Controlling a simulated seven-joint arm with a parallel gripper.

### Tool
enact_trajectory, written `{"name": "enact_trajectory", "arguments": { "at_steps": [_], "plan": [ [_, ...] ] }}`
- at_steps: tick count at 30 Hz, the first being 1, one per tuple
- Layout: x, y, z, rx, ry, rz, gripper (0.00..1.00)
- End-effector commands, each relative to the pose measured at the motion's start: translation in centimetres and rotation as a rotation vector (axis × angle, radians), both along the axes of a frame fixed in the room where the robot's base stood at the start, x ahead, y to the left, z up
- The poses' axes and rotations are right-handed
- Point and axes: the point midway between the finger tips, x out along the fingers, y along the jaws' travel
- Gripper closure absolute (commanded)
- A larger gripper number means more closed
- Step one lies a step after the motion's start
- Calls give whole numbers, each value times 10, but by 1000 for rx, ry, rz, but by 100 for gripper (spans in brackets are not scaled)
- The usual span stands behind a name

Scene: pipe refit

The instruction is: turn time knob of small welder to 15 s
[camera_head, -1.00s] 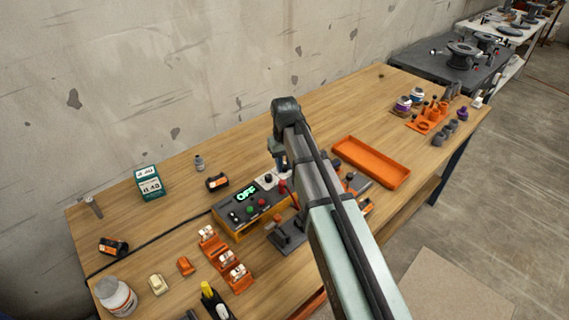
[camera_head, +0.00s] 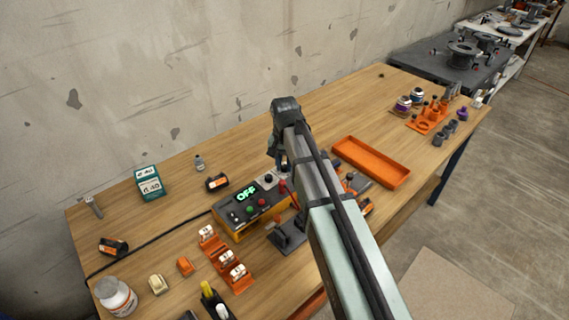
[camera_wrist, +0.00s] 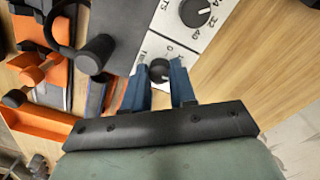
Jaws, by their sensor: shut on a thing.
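The small welder (camera_head: 232,222) is a dark box with orange-yellow edges and a green display reading OFF. Its white dial panel (camera_wrist: 146,46) shows close up in the wrist view. A black knob (camera_wrist: 160,70) with a white pointer mark sits on it beside partly hidden lettering, which seems to begin "TIM". My gripper (camera_wrist: 161,95) has its two blue fingers on either side of this knob and is shut on it. A second black knob (camera_wrist: 195,11), with numbers such as 32 and 40 around it, is apart from the fingers. The fingers hide part of the scale.
A dark block with a black round knob (camera_wrist: 97,52) stands close beside the fingers in the wrist view. An orange tray (camera_head: 371,162) lies right of my arm. Orange clip holders (camera_head: 226,259) lie in front of the welder.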

Motion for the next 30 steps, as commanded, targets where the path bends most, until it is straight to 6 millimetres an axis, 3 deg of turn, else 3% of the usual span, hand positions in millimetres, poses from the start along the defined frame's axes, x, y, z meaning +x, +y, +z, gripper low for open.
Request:
{"name": "enact_trajectory", "arguments": {
  "at_steps": [13,14,21,30],
  "plan": [
    [0,0,0,0,-1,-9,100],
    [0,0,0,0,-1,-9,73],
    [0,0,0,0,-1,-9,50],
    [0,0,1,0,-1,-9,48]
  ]
}}
